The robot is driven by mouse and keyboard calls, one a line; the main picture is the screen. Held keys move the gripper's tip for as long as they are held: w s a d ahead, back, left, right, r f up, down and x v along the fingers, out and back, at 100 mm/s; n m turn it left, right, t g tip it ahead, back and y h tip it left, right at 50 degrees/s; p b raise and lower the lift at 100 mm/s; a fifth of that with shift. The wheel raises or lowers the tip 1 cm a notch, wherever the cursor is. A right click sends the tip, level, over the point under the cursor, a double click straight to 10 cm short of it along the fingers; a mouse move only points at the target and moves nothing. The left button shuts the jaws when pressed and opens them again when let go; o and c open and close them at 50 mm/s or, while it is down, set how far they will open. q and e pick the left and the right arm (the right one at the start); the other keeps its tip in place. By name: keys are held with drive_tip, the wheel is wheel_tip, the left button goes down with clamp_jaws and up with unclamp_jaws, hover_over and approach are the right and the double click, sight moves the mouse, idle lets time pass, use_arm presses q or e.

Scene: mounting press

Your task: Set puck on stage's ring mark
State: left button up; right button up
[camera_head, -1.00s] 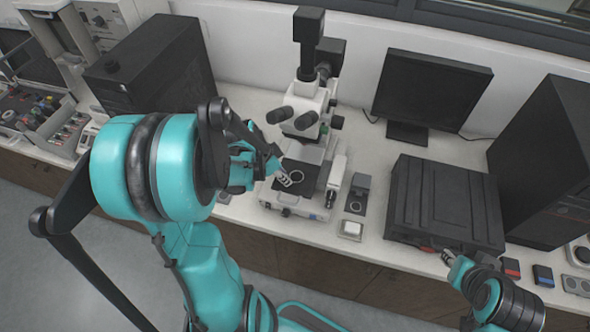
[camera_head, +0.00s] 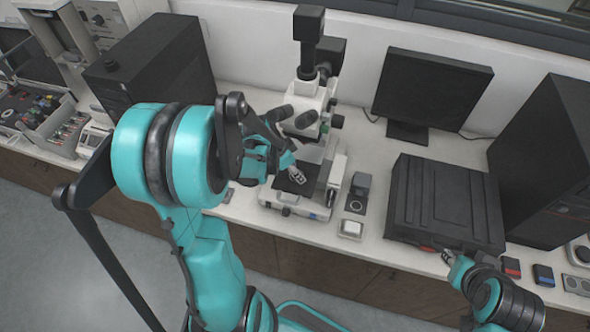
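The microscope (camera_head: 312,95) stands on the bench with its black stage (camera_head: 287,187) low at the front. My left gripper (camera_head: 297,177) is over the stage, its fingertips where the ring mark lies, and it covers that mark. The fingertips are too small to show whether they are apart or closed on something. I cannot make out the puck; it may be hidden at the fingers. My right gripper (camera_head: 447,257) is low at the front edge of the black case, away from the stage; its finger opening is unclear.
A small black stand with a ring (camera_head: 355,205) and a white-topped block (camera_head: 351,228) are right of the microscope. A black case (camera_head: 440,205), a monitor (camera_head: 432,88) and dark towers (camera_head: 160,65) fill the bench. The bench front edge runs below the microscope.

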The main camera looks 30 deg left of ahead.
use_arm(q)
drive_tip(key=shift+r, duration=0.15)
drive_tip(key=shift+s+r, duration=0.1)
drive_tip(key=shift+r, duration=0.25)
drive_tip(key=s+a, duration=0.6)
drive_tip(key=s, duration=0.4)
drive_tip(key=d+r+n+t+y, duration=0.1)
drive_tip(key=d+r+n, duration=0.2)
drive_tip(key=d+r, duration=0.3)
drive_tip(key=d+r+n+t+y, duration=0.1)
drive_tip(key=d+r+n+t, duration=0.1)
drive_tip(key=d+r, duration=0.4)
drive_tip(key=s+d+n, duration=0.1)
drive_tip(key=d, duration=0.4)
drive_tip(key=shift+r, duration=0.3)
